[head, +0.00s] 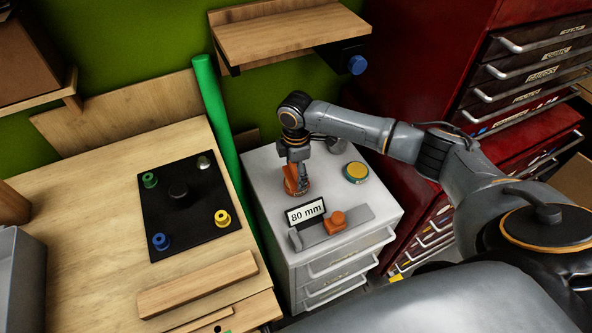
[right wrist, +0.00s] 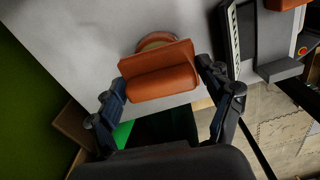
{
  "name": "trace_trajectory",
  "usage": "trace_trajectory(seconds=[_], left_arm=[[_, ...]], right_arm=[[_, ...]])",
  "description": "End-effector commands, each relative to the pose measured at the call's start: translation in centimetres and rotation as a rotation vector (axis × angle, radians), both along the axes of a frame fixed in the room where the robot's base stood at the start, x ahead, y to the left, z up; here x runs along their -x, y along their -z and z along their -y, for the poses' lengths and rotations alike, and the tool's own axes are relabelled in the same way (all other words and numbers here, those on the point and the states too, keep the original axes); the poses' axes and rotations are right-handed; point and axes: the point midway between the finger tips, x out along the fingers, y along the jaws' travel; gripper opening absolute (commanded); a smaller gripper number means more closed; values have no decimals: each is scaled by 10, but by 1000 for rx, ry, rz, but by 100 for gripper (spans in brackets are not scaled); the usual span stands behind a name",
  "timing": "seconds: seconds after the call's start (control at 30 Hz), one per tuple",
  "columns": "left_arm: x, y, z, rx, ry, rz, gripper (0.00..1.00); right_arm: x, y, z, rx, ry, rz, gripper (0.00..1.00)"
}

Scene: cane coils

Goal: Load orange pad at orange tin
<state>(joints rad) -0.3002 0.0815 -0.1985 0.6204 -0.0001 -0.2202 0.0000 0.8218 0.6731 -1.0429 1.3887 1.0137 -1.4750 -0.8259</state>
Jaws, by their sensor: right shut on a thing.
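My right gripper (head: 297,190) points down over the white cabinet top and is shut on an orange pad (head: 291,181). A round orange-brown thing with a greenish rim (right wrist: 155,41), which may be the orange tin, shows just beyond the pad. The pad covers most of it, and I cannot tell whether they touch. A round tin with a yellow-orange top (head: 356,172) stands apart, to the right of the gripper. My left gripper is not in view.
An "80 mm" sign (head: 305,212) and a grey rail with an orange block (head: 335,222) are at the cabinet's front. A black board with coloured spools (head: 188,213) lies on the wooden bench at left. A green post (head: 216,115) stands between bench and cabinet.

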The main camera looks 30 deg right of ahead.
Motion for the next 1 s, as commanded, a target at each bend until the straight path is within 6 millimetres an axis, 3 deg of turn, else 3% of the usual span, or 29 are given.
trace_trajectory(seconds=[1.0], left_arm=[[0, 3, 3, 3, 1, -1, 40]], right_arm=[[0, 7, 0, 0, 0, 1, 54]])
